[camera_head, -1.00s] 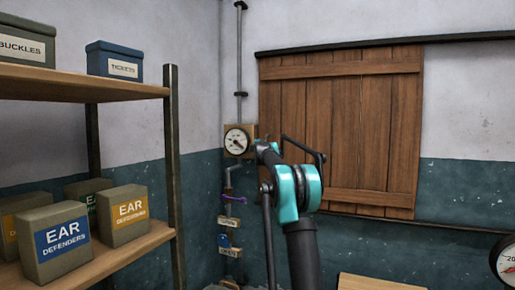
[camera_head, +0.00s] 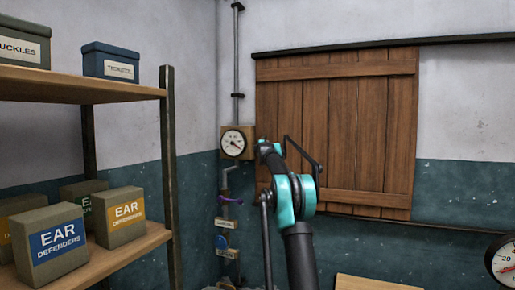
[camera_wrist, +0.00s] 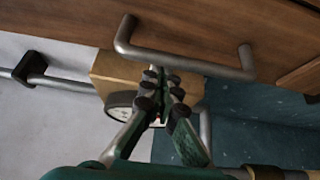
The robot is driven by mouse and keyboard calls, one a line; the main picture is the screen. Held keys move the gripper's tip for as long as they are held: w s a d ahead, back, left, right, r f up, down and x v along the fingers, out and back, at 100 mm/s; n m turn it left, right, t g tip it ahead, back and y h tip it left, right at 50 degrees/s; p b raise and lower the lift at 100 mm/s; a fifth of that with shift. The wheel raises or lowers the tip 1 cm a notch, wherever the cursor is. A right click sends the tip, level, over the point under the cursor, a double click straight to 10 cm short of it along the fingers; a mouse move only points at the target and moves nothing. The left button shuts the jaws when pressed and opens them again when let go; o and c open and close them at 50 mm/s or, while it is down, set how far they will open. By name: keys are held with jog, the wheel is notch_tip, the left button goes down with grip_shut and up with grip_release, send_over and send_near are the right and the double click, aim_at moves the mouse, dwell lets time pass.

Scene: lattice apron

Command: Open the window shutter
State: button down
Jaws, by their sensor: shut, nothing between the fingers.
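The window shutter (camera_head: 340,130) is a brown plank panel with two cross battens, hanging flat at the wall under a dark rail (camera_head: 440,41). Its wood also fills the top of the wrist view (camera_wrist: 230,25). There, a grey metal bar handle (camera_wrist: 190,66) stands out from the wood on two posts. My gripper (camera_wrist: 161,76) is shut and empty, with its dark fingertips just below the handle's left half. I cannot tell whether they touch it. In the head view, my arm stands in front of the shutter's lower left part and the gripper itself is hard to make out.
A gauge (camera_head: 233,143) on a wooden block is just left of the shutter, and it shows behind my fingers in the wrist view (camera_wrist: 121,102). Pipes and a purple valve handle (camera_head: 230,200) are below. Shelves (camera_head: 60,85) with boxes stand left.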

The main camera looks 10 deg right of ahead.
jog(key=shift+d, duration=0.1)
send_near(370, 150)
jog(key=w+a, duration=0.4)
jog(key=shift+a+r, duration=0.1)
jog(key=shift+r, duration=0.3)
